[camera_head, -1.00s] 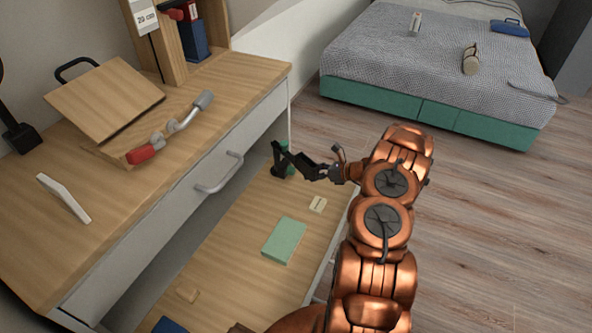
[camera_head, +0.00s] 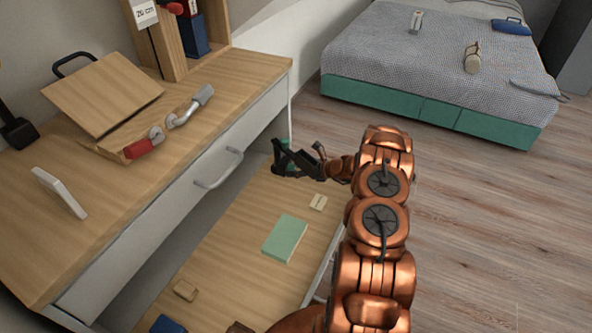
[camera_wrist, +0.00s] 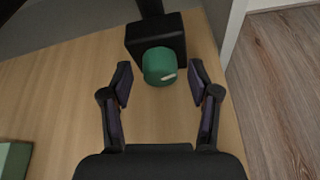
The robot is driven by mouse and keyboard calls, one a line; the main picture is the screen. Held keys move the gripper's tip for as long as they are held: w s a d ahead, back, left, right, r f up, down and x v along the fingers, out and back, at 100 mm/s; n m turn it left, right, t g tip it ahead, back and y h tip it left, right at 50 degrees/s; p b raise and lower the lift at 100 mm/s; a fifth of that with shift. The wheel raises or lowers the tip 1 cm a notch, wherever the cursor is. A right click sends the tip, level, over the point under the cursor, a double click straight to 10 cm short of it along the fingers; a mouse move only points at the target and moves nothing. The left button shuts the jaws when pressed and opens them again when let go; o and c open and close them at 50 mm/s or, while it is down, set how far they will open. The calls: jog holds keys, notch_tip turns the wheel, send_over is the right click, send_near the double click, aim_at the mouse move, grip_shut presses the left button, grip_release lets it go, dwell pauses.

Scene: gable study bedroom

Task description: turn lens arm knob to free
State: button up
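A green knob (camera_wrist: 159,66) with a pale mark on its side shows in the wrist view, in front of a black block (camera_wrist: 155,38) with a dark arm running up from it. My gripper (camera_wrist: 159,84) is open, with one finger on each side of the knob's near end. I cannot tell whether either finger touches it. In the head view my gripper (camera_head: 287,158) is low by the desk's right end, over the wooden surface, and it hides most of the knob and block.
The wooden surface (camera_head: 235,262) below the desk carries a green book (camera_head: 285,238), a small pale card (camera_head: 318,202) and a small tan block (camera_head: 185,290). The desk drawer front with its handle (camera_head: 219,169) stands left of my gripper. Open floor (camera_head: 480,220) lies to the right.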

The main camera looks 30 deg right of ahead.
jog(key=c, duration=1.1)
jog(key=shift+f+n+t+h+b, duration=0.1)
jog(key=shift+n+t+h+b, duration=0.25)
jog(key=shift+n, duration=0.25)
jog(key=shift+s+n+t+h+b, duration=0.1)
jog(key=shift+n+t+h+b, duration=0.15)
jog(key=shift+n+h+b, duration=0.65)
jog(key=shift+y+b, duration=0.25)
jog(key=shift+b, duration=0.05)
jog(key=o, duration=1.1)
jog(key=shift+o, duration=0.2)
jog(key=shift+s, duration=0.1)
